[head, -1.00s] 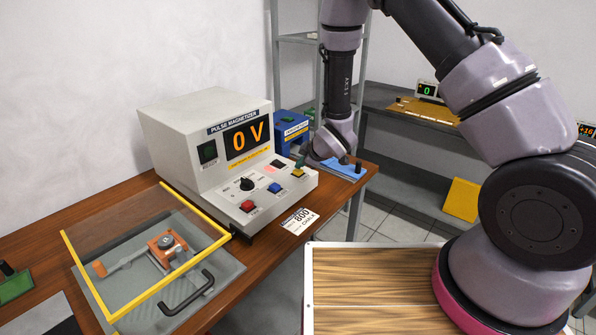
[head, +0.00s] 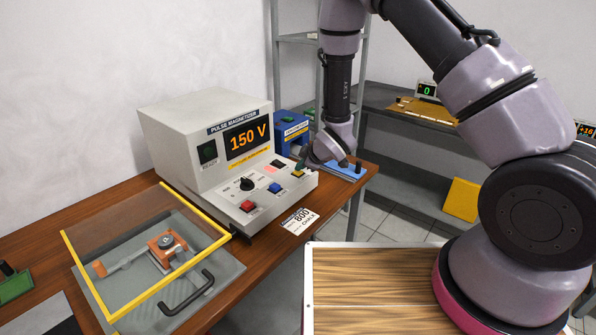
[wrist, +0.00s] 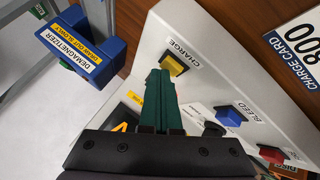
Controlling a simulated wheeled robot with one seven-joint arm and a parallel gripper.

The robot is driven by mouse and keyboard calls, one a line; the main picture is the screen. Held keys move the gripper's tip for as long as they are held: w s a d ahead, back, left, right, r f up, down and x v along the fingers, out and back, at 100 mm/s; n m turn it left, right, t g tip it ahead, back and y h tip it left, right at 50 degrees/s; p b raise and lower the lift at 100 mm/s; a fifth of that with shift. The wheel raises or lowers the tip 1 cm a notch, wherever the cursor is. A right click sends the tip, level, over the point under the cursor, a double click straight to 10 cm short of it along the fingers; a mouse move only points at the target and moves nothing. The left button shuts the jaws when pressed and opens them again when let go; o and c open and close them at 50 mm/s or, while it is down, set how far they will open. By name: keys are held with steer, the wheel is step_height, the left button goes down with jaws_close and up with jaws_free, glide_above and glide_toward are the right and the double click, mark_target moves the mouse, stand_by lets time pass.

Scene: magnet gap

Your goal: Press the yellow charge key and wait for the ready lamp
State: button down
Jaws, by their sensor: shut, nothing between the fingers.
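The yellow charge key (head: 298,174) sits at the right end of the sloped panel of the pulse magnetizer (head: 190,130). In the wrist view the key (wrist: 174,65) shows beside its CHARGE label. My gripper (head: 301,166) is shut and empty, its green fingertips (wrist: 159,76) at the key and partly covering it. They look in contact, but the press depth is hard to tell. The magnetizer display (head: 247,137) reads 150 V in orange. A square dark green lamp (head: 207,152) on the front face looks unlit; its small label is hard to read.
The blue bleed key (head: 275,188), red key (head: 248,206) and black knob (head: 246,184) share the panel. A charge card (head: 298,220) reading 800 lies in front. A yellow-framed clear cover (head: 150,235) stands over an orange fixture at left. A blue demagnetizer (head: 291,130) stands behind.

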mark_target(301, 173)
steer(key=shift+r, duration=0.95)
steer(key=shift+r, duration=0.1)
steer(key=shift+r, duration=2.4)
